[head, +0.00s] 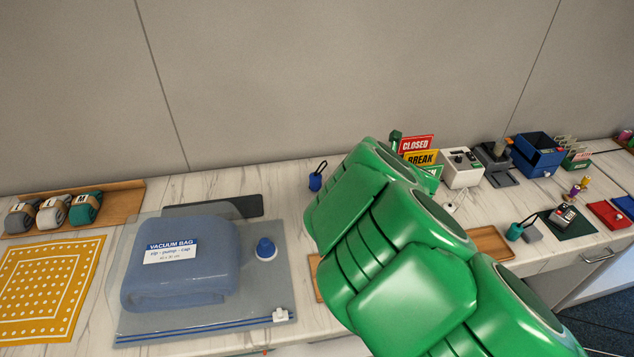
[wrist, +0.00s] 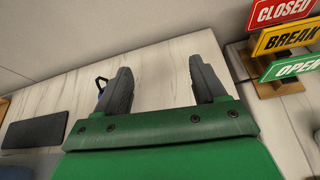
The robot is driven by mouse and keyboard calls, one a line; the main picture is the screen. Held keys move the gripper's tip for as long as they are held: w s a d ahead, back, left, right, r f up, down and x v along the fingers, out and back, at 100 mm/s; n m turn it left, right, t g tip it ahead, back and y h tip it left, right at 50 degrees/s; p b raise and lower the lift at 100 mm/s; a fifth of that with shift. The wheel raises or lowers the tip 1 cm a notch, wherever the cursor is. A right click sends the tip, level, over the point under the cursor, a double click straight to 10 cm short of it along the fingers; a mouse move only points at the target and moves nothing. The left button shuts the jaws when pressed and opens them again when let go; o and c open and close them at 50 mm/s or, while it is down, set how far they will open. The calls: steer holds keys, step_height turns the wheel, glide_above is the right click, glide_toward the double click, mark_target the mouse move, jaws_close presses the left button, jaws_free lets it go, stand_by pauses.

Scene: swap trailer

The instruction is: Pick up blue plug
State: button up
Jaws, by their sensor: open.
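The blue plug (head: 316,182) stands on the white marbled counter near the wall, just left of my green arm. It is small, with a black cord loop on top. In the wrist view only its loop and a sliver of blue (wrist: 100,88) show, beside the outer side of the left finger; the finger hides the rest. My gripper (wrist: 160,66) is open, with nothing between its dark fingers but counter and wall behind. In the head view my arm hides most of the gripper.
A sign stand (wrist: 285,45) with CLOSED, BREAK and OPEN plates is right of the gripper. A black flat pad (wrist: 36,130) lies left. A vacuum bag (head: 130,310) with a blue cap (head: 265,248) is at the front left. A teal plug (head: 515,232) stands far right.

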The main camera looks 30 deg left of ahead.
mark_target(316, 175)
steer(key=s+a+f+n+g+y, duration=0.1)
steer(key=s+a+f, duration=0.1)
steer(key=a, duration=0.1)
steer(key=s+a+f+n+g+y, duration=0.1)
steer(key=s+a+n, duration=0.1)
steer(key=s+a, duration=0.1)
steer(key=s+a+f+n+g, duration=0.1)
steer(key=s+a+f+n, duration=0.1)
steer(key=s+a, duration=0.1)
steer(key=shift+s+a+f+g+y, duration=0.1)
steer(key=shift+s+f+g+y, duration=0.05)
steer(key=shift+f+g+y, duration=0.2)
steer(key=shift+x, duration=1.2)
steer(key=shift+w+a+f, duration=0.35)
steer(key=shift+a+f, duration=0.15)
steer(key=shift+f, duration=0.05)
steer(key=shift+w+a+f, duration=0.35)
steer(key=shift+a+f, duration=0.15)
steer(key=shift+f, duration=0.1)
steer(key=shift+x, duration=1)
steer(key=shift+r, duration=0.1)
steer(key=c, duration=1)
steer(key=shift+c, duration=0.2)
